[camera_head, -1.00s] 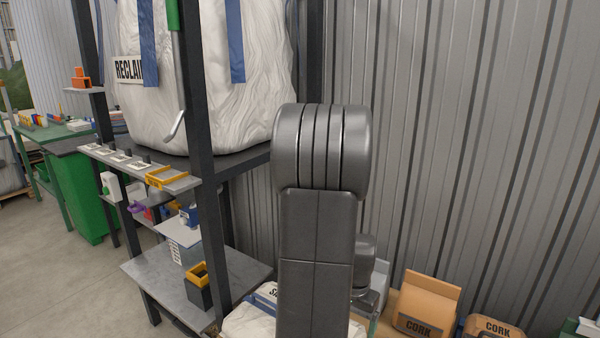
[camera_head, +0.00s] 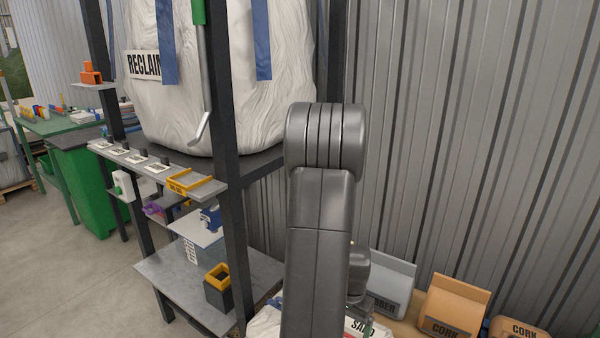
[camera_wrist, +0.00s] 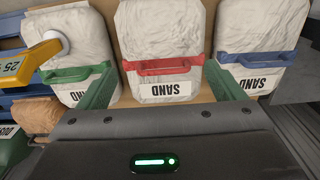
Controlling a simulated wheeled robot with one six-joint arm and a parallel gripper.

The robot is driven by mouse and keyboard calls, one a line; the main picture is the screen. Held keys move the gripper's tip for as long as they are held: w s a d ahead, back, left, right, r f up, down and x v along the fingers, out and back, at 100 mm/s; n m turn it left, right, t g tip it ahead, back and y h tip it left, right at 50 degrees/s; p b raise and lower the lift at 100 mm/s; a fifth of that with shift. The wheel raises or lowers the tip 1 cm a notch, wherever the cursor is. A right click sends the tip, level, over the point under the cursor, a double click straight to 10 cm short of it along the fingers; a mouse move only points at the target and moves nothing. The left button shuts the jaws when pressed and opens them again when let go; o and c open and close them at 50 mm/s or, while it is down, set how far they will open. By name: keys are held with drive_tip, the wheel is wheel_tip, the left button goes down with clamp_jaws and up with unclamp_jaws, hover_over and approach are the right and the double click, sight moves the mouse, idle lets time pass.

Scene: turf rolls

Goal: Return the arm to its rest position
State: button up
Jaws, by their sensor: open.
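My arm rises in the middle of the head view, bent at a thick grey joint at its top. Its lower end and my gripper are mostly hidden behind my own arm there. In the wrist view my gripper (camera_wrist: 163,85) is open, with two green fingers spread apart and nothing between their tips. Beyond the fingers lie white sand bags: one with a red handle (camera_wrist: 160,35) in the middle, one with a blue handle (camera_wrist: 262,30) at right and one with a green handle (camera_wrist: 68,35) at left. I cannot tell how far the fingertips are from them.
A dark shelf frame (camera_head: 230,220) with a big white reclaim bag (camera_head: 270,100) stands left of my arm. A small black-and-yellow bin (camera_head: 218,290) sits on its lower shelf. Cork bags (camera_head: 452,303) and a grey bag (camera_head: 390,285) stand by the corrugated wall (camera_head: 470,120) at right.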

drive_tip(key=shift+f, duration=2.55)
